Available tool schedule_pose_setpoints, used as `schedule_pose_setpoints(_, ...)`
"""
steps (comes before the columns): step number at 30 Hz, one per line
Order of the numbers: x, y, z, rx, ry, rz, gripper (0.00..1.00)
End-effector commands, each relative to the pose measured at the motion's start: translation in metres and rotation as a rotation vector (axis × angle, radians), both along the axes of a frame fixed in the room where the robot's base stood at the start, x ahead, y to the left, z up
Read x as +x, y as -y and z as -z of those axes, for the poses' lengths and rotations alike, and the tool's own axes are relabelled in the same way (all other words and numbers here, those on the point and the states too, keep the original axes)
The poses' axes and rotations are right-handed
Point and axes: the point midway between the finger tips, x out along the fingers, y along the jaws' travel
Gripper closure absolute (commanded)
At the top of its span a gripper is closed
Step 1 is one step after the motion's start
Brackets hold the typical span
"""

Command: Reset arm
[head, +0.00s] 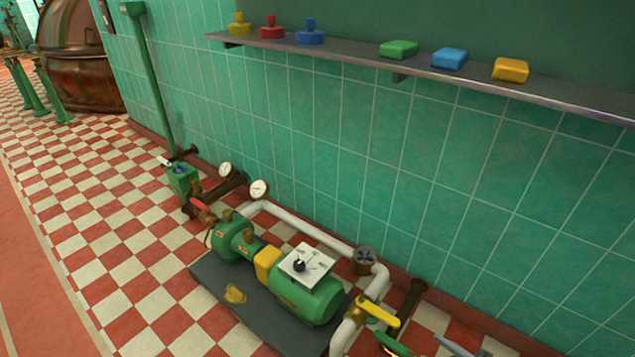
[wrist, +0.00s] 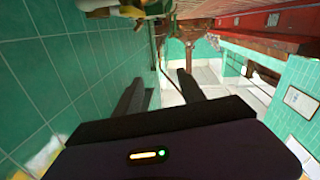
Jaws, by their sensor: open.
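My gripper (wrist: 160,82) shows in the wrist view, with its two dark fingers spread apart and nothing between them. Its dark palm, with a small lit orange bar and a green light, fills the lower part of that view. A green tiled wall (wrist: 40,75) runs along the left of the wrist view, near the left finger.
In the head view, a green pump (head: 308,295) with white pipes and a yellow-handled valve (head: 378,312) stands low by the wall. A shelf (head: 350,63) above it holds colored blocks and knobbed pieces. The checkered floor (head: 110,230) at left is clear.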

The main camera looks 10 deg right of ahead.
Motion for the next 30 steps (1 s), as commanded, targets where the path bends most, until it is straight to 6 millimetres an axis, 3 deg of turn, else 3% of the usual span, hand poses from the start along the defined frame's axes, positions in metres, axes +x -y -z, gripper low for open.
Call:
schedule_pose_setpoints(9, 0.032, 0.055, -0.043, -0.163, 0.183, 0.239, 0.53)
schedule_pose_setpoints(14, 0.03, 0.076, -0.067, -0.254, 0.284, 0.41, 0.53)
schedule_pose_setpoints(21, -0.007, 0.076, -0.102, -0.335, 0.385, 0.675, 0.53)
schedule_pose_setpoints(30, -0.086, 0.03, -0.127, -0.264, 0.306, 0.874, 0.53)
